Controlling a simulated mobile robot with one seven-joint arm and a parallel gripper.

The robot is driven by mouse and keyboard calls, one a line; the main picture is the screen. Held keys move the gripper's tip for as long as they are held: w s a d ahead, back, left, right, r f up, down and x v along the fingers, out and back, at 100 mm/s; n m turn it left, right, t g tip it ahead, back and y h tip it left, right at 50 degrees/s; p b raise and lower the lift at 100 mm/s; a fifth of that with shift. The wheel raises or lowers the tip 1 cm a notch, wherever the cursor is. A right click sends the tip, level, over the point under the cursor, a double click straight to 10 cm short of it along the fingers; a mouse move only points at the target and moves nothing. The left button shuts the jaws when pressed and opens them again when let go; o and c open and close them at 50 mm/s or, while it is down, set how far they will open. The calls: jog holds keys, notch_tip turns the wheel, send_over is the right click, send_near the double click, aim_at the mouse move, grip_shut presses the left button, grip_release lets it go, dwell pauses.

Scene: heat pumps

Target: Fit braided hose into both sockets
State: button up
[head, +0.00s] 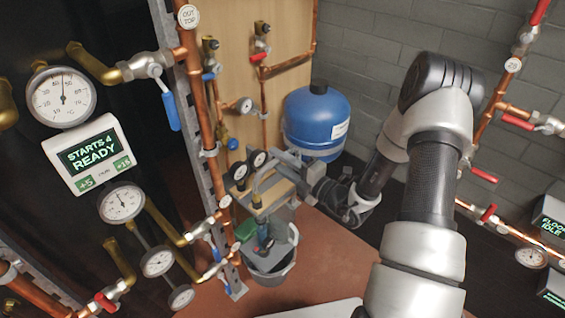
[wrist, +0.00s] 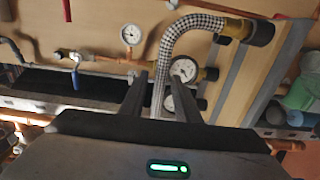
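The braided hose (wrist: 178,35) is a grey checkered tube bent in an arch. In the wrist view its upper end meets a brass fitting (wrist: 236,27) with a dark cap at the upper right. The lower end is hidden behind my gripper body. In the head view my gripper (head: 289,162) is beside the hose arch (head: 262,178), above a small wooden-topped stand (head: 262,202). I cannot tell whether either end sits in a socket.
Two gauges (head: 249,164) stand close to my gripper. A blue tank (head: 315,122) is just behind it. Copper pipes (head: 197,85) and a metal rail stand to the left. A grey bucket (head: 270,268) sits below on the reddish floor (head: 330,265).

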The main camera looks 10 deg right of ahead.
jog(key=shift+c, duration=0.4)
grip_shut()
jog(key=shift+r, duration=0.15)
jog(key=shift+r+p, duration=1.9)
jog(key=shift+p, duration=0.15)
